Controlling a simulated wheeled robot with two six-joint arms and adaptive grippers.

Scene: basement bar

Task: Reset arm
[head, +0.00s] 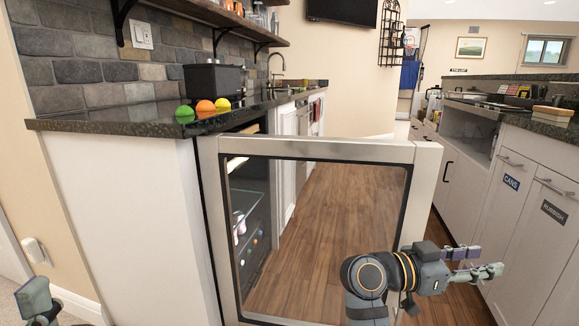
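My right gripper (487,262) is at the lower right, in front of the open glass door of a low fridge. Its two fingers point right, with a gap between them and nothing held. A grey part of my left arm or gripper (36,301) shows at the lower left edge, mostly cut off, so its fingers cannot be made out. The fridge door (428,170) stands open across the middle, its metal frame just behind my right wrist.
Green (184,111), orange (206,106) and yellow (223,103) round items sit on the dark left counter (120,122). A black box (212,80) stands behind them. White cabinets labelled CANS (511,182) and RUBBISH (554,212) line the right. Wooden floor (335,215) lies between.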

